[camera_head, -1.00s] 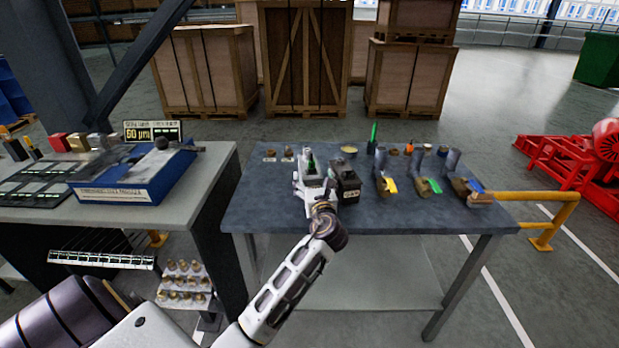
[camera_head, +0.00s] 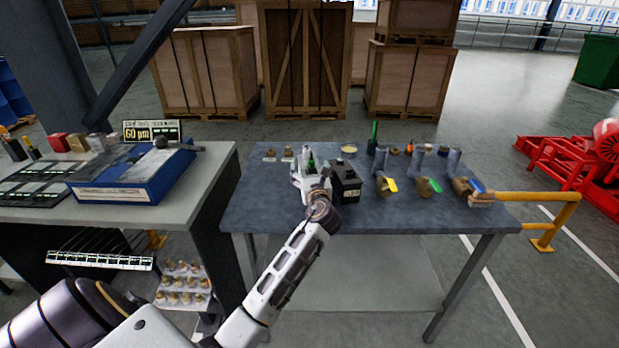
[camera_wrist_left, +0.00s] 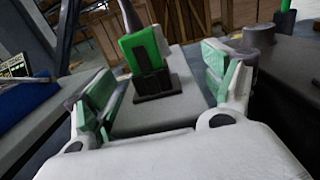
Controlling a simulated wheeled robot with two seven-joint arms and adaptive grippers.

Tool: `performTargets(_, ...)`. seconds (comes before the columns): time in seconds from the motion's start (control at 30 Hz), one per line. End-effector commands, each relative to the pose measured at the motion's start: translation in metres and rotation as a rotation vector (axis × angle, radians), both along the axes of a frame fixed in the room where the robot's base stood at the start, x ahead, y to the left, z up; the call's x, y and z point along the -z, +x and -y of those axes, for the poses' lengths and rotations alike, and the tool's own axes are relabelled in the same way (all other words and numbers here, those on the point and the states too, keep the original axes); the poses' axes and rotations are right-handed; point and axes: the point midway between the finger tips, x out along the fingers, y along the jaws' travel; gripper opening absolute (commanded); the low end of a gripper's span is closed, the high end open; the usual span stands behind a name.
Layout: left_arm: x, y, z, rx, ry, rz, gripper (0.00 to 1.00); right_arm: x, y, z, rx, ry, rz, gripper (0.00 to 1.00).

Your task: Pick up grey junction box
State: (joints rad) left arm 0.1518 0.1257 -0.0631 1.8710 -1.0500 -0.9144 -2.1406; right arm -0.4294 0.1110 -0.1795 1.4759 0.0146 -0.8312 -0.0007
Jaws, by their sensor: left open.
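My left gripper (camera_head: 309,168) is over the left part of the dark table, just left of a black box with a pale label (camera_head: 345,184). It is open, its green-padded fingers (camera_wrist_left: 165,90) spread apart. Between them in the left wrist view lies a plain light-grey, box-like block (camera_wrist_left: 180,112), which I take for the grey junction box; the palm hides its near end. The fingers are at its sides, and I see no clear grip. A green and black piece (camera_wrist_left: 147,58) stands at its far end. In the head view the gripper mostly hides the block. My right gripper is not in view.
The dark table (camera_head: 270,205) also holds a row of brown fittings with yellow, green and blue tags (camera_head: 388,185) to the right. A bench with a blue case (camera_head: 135,177) stands left. Wooden crates (camera_head: 205,75) are behind. The table's front strip is mostly clear.

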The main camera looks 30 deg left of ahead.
Motion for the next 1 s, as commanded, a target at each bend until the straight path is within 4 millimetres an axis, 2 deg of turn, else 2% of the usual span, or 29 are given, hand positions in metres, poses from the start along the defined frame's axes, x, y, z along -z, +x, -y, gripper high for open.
performTargets(0.43, -0.0003, 0.0002, 0.0001, 0.000, 0.001, 0.001, 0.83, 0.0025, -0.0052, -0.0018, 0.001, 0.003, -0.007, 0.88)
performTargets(0.8, -0.0003, 0.0001, 0.0001, 0.000, 0.001, 0.001, 0.35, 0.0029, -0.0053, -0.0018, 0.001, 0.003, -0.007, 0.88)
performTargets(1.0, -0.0003, 0.0002, 0.0001, 0.000, -0.001, 0.001, 0.33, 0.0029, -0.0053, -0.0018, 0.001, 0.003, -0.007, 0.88)
